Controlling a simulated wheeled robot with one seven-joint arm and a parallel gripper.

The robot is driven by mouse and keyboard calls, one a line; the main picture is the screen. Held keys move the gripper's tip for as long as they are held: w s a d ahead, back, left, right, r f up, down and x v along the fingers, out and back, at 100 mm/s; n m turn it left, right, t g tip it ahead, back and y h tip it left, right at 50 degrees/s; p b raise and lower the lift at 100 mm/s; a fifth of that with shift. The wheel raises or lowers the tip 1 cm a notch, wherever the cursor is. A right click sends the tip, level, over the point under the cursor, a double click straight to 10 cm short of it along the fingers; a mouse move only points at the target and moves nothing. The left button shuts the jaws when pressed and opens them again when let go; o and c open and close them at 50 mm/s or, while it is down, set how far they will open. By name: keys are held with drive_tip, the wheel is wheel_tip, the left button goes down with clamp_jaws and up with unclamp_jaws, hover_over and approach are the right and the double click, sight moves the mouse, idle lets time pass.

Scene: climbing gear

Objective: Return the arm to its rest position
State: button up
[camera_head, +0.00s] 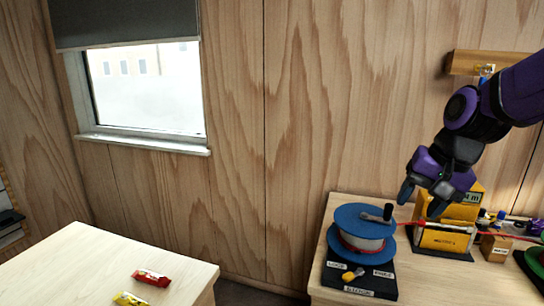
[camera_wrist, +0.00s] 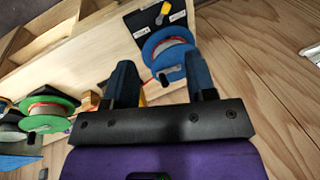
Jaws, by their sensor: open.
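My gripper (camera_head: 420,200) is at the end of my purple and black arm, above the workbench on the right in the head view. In the wrist view my gripper (camera_wrist: 160,80) shows two dark blue fingers set apart, with nothing held between them. A blue-flanged spool with a crank (camera_head: 362,232) stands on a dark labelled base (camera_head: 360,278), left of and below the gripper. The spool (camera_wrist: 166,55) also shows in the wrist view, beyond the fingers. A yellow device (camera_head: 446,236) stands close beneath the gripper, partly hidden by it. A red line runs past it.
The light wood workbench (camera_head: 425,290) also holds a small wooden block (camera_head: 495,247) and a green spool (camera_head: 535,262). A wooden wall bar (camera_head: 470,63) is behind my arm. A separate table (camera_head: 75,265) at left holds red (camera_head: 151,278) and yellow packets (camera_head: 130,299). Open floor lies between them.

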drive_tip(key=s+d+r+n+t+h, duration=0.1)
drive_tip(key=s+r+n, duration=0.1)
drive_tip(key=s, duration=0.5)
drive_tip(key=s+d+r+n+t+h, duration=0.1)
drive_tip(key=s+d+r+n, duration=0.1)
drive_tip(key=s, duration=0.6)
drive_tip(key=shift+r+n+t, duration=0.4)
drive_tip(key=shift+r+n, duration=0.1)
drive_tip(key=shift+r, duration=0.4)
